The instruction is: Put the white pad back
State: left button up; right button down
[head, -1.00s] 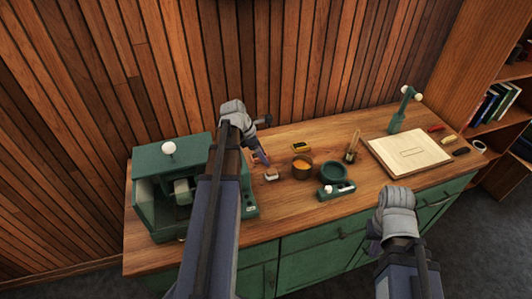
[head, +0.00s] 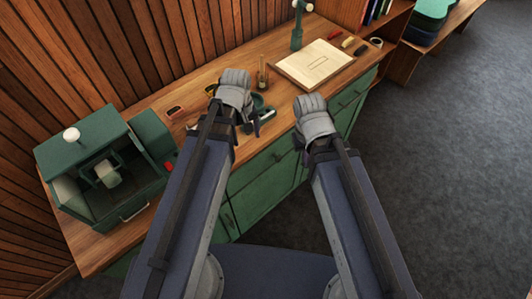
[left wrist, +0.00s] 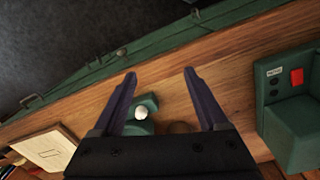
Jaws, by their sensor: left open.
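No white pad shows clearly now. A small pale block stood on the counter in the earlier head view; my left arm covers about that spot now. A pale block (head: 107,172) sits inside the open-fronted green machine (head: 88,141) at the left, and I cannot tell if it is a pad.
The wooden counter (head: 237,158) runs from lower left to upper right. A drawing board (head: 315,63) and a green lamp-like stand (head: 297,27) are at its far end. A yellow block (head: 211,89) and a red-dark item (head: 175,111) lie near the wall. A white knob (left wrist: 141,112) tops the green lever tool.

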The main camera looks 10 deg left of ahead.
pick_arm(q)
jog(key=s+d+m+y, duration=0.1)
jog(key=s+d+m, duration=0.5)
jog(key=m, duration=0.4)
jog(key=shift+s+d+y, duration=0.15)
jog(key=shift+d+y, duration=0.25)
jog(key=shift+d, duration=0.25)
notch_tip(320, 180, down, 4)
jog(key=b, duration=0.4)
jog(key=shift+r, duration=0.1)
